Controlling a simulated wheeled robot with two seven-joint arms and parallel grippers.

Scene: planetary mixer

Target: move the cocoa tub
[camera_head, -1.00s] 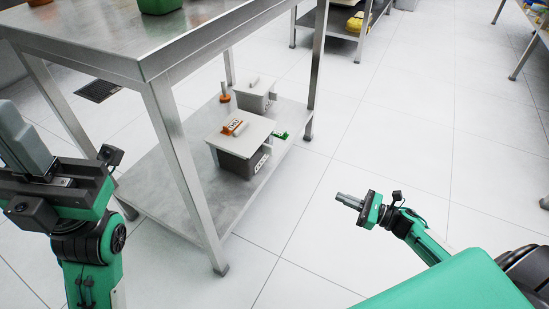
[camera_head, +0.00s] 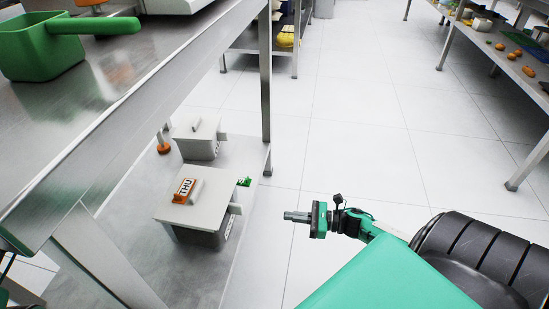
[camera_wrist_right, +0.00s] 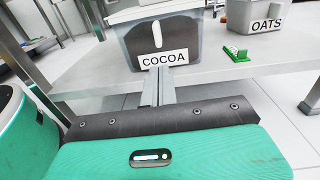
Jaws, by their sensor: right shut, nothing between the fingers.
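The cocoa tub (camera_head: 200,238) is a grey box with a pale lid and an orange THU tag on top. It stands on the lower shelf of the steel table. In the right wrist view the tub (camera_wrist_right: 195,42) faces me with its COCOA label. My right gripper (camera_head: 287,216) is shut and empty, to the right of the tub and apart from it in the head view. In the wrist view its fingers (camera_wrist_right: 158,80) point toward the tub, their tips overlapping the area just below the label. My left gripper is not in view.
A second tub labelled OATS (camera_wrist_right: 262,17) stands behind on the same shelf (camera_head: 248,160). A small green clip (camera_head: 244,182) lies between them. An orange-based object (camera_head: 163,143) stands nearby. A green scoop (camera_head: 45,45) lies on the tabletop above.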

